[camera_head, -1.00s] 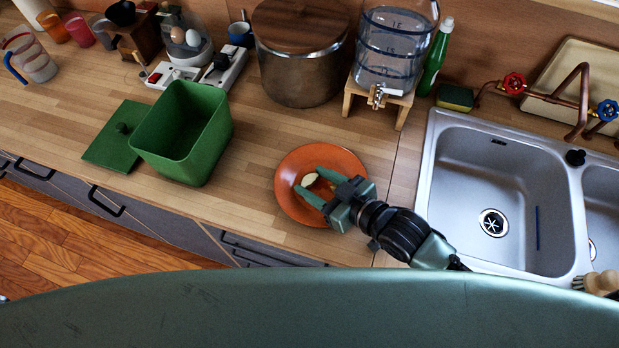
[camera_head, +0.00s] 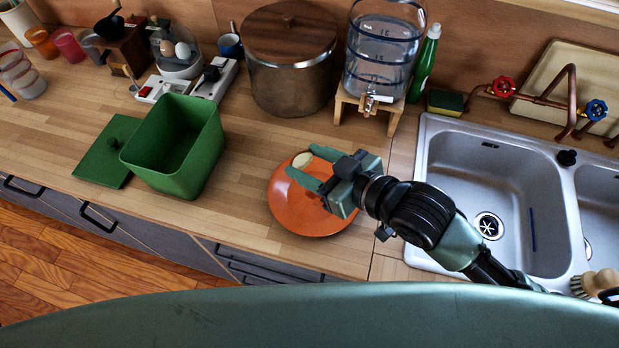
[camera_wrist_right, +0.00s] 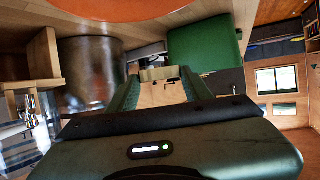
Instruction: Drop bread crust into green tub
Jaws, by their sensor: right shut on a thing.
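My right gripper (camera_head: 307,164) is shut on the small pale bread crust (camera_head: 302,160), which sits between its fingertips. In the head view they show over the far part of the orange plate (camera_head: 300,215), seemingly raised above it. In the right wrist view the crust (camera_wrist_right: 158,74) shows as a beige strip between the fingertips. The open green tub (camera_head: 172,165) stands on the counter to the left of the plate, its inside looking empty where visible. It also shows in the right wrist view (camera_wrist_right: 203,45). My left gripper is not in view.
A green lid (camera_head: 103,165) lies left of the tub. A large metal pot (camera_head: 290,80) and a water dispenser (camera_head: 383,55) stand behind the plate. The sink (camera_head: 490,190) is at the right. The counter between tub and plate is clear.

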